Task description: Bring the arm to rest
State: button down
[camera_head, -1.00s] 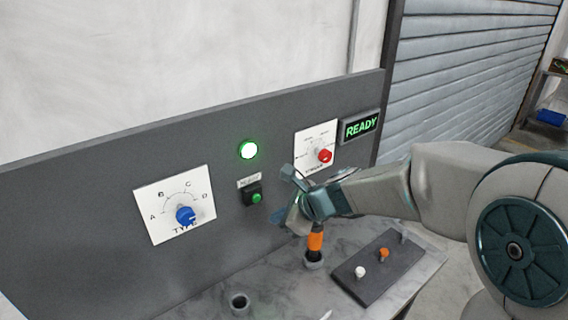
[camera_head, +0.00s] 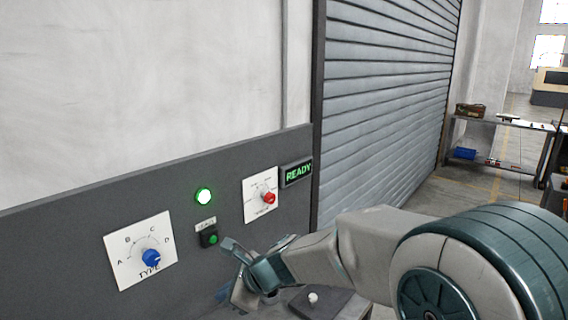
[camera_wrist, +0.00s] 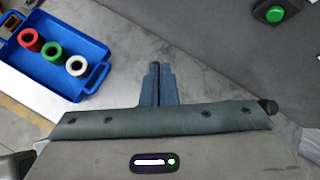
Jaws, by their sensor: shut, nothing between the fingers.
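My gripper (camera_head: 234,252) is raised in front of the dark panel (camera_head: 60,240), just below and right of the green button (camera_head: 212,239). In the wrist view its two fingers (camera_wrist: 156,72) are together with nothing between them. The green button also shows at the top right of the wrist view (camera_wrist: 274,14). A gap separates the fingers from the button in that view. My arm reaches in from the lower right of the head view.
A blue bin (camera_wrist: 50,58) holds red, green and white ring-shaped pieces. A shutter (camera_head: 385,90) stands behind.

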jog(key=s+d+n+h, duration=0.3)
jog(key=s+d+n, duration=0.3)
jog(key=d, duration=0.3)
jog(key=s+d+r+n+h, duration=0.1)
jog(key=s+d+n+h, duration=0.1)
jog(key=s+d+n, duration=0.4)
jog(key=s+d+r+n+h, duration=0.1)
jog(key=s+d+n+h, duration=0.2)
jog(key=d, duration=0.9)
jog(key=s+n, duration=0.3)
jog(key=shift+s+d+n+h, duration=0.2)
jog(key=shift+n+h, duration=0.1)
jog(key=shift+n, duration=0.1)
